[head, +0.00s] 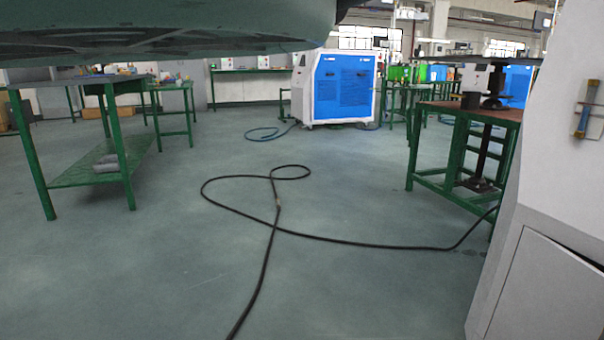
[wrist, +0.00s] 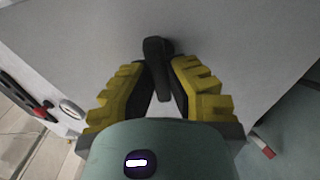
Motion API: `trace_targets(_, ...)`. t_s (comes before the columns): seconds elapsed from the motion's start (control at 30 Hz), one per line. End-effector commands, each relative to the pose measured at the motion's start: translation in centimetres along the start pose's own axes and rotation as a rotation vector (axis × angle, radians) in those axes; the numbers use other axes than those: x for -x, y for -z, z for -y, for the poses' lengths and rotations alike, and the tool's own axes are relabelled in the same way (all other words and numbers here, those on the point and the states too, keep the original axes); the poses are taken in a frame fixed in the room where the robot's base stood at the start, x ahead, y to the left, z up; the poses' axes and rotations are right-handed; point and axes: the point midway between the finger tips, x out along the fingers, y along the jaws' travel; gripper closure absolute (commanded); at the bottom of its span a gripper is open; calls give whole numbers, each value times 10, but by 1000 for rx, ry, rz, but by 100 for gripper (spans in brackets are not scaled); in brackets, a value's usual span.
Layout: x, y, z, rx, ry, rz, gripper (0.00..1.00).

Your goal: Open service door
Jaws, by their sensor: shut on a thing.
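In the wrist view, my gripper (wrist: 158,68) has yellow ribbed fingers with dark inner pads. The fingers are shut on a black handle (wrist: 157,47), whose top shows between the tips. The handle stands on a plain light grey panel (wrist: 235,45), which looks like the service door. I cannot tell whether this panel is closed or ajar. My gripper does not show in the head view. There, a pale grey cabinet (head: 548,200) fills the right edge, with a lower panel (head: 545,295) outlined by a dark seam.
A black cable (head: 345,242) loops across the open green floor. A green table (head: 95,95) stands at left and a green-framed bench (head: 455,130) at right. A blue and white machine (head: 335,88) stands at the back. In the wrist view, a red part (wrist: 41,114) shows at the left edge.

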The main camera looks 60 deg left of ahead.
Motion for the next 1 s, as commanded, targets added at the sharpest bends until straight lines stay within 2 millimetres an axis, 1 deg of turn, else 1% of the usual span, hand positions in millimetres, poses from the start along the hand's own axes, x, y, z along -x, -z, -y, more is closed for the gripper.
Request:
trace_targets(0.5,29,8,-1,0,-2,2,100)
trace_targets(0.83,37,11,-1,1,-3,1,100)
trace_targets(1.0,46,14,0,0,0,1,100)
